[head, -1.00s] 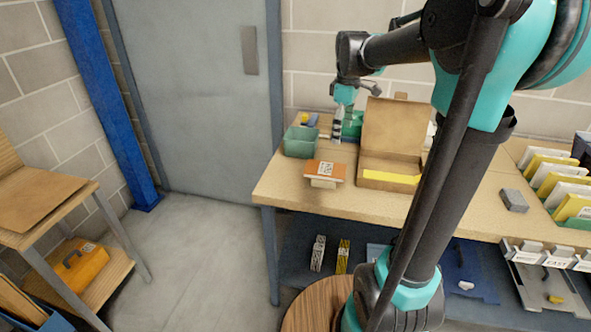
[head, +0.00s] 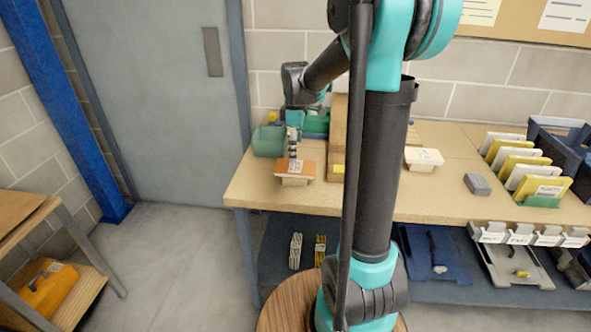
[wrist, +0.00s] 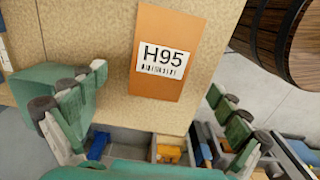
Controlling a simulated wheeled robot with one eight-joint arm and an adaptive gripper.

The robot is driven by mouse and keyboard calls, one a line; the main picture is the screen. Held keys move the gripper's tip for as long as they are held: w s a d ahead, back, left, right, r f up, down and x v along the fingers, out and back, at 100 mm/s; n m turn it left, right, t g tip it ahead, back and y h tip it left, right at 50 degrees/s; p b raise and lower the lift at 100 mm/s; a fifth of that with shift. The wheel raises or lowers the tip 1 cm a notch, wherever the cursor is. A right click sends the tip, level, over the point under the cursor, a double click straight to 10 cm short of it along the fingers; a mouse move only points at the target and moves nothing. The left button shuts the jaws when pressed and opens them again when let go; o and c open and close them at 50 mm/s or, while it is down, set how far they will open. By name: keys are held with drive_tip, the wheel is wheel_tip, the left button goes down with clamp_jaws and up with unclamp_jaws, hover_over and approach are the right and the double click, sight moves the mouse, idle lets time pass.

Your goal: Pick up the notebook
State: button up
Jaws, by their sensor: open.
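In the wrist view the notebook (wrist: 165,85) shows a white label reading H95. My gripper (head: 293,153) is just above and behind the notebook in the head view. In the wrist view my gripper (wrist: 155,88) is open and empty, with its green, grey-tipped fingers spread to either side below the notebook's middle. I cannot tell the exact gap between fingers and notebook.
A green bin (head: 268,141) stands left of the notebook, and a cardboard box (head: 338,130) stands to its right, partly hidden by my arm. A white-labelled box (head: 424,158) and a grey block (head: 477,184) lie further right. A barrel (wrist: 280,38) shows in the wrist view.

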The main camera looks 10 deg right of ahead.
sight(296, 167)
drive_tip(key=shift+s+f, duration=0.15)
drive_tip(key=shift+f, duration=2.55)
drive_tip(key=c, duration=1.3)
drive_tip(key=shift+r, duration=0.1)
